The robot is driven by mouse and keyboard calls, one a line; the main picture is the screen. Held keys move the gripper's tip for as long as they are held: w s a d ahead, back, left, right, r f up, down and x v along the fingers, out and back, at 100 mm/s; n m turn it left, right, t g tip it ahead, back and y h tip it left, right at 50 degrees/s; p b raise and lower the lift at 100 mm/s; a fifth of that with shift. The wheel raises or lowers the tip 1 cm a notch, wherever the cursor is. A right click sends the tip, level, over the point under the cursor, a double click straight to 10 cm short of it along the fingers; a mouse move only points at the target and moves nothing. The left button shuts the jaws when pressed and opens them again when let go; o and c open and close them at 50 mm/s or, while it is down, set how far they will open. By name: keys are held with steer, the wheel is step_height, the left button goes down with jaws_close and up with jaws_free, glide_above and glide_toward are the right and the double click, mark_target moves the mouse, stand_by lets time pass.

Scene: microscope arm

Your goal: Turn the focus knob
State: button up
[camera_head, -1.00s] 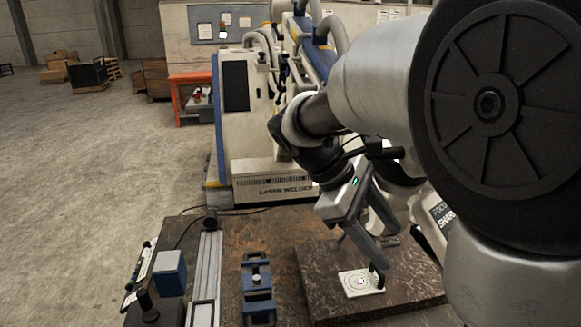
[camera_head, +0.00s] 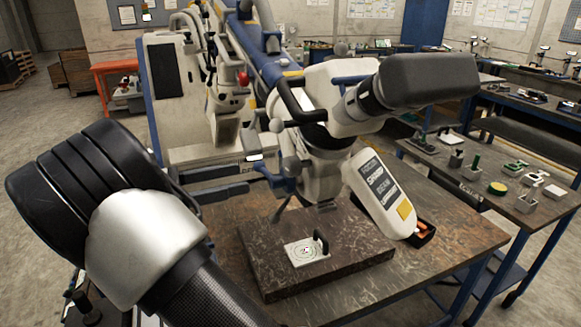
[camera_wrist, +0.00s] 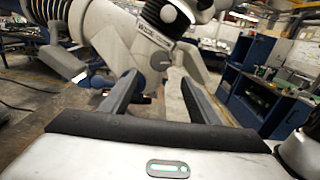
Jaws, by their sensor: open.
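The microscope (camera_head: 330,170) is a white body with a black eyepiece housing (camera_head: 425,80), standing over a dark stone slab in the head view. A grey ball-shaped knob (camera_head: 277,125) shows on its left side; I cannot tell whether it is the focus knob. In the wrist view the white microscope body (camera_wrist: 115,35) lies ahead of my gripper (camera_wrist: 159,77). A round grey knob (camera_wrist: 161,61) shows between the fingertips, beyond them. My gripper is open, its two fingers apart and empty. In the head view the gripper itself is out of the picture.
The stone slab (camera_head: 262,275) on the brown table (camera_head: 440,250) carries a small white plate (camera_head: 297,252). A black tray (camera_head: 424,234) sits right of the microscope. Benches with small parts (camera_head: 500,185) stand at the right, and a laser welder (camera_head: 170,90) stands behind.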

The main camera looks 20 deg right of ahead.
mark_target(285, 168)
steer(key=d+p, duration=0.1)
steer(key=d, duration=1.3)
steer(key=shift+d, duration=0.1)
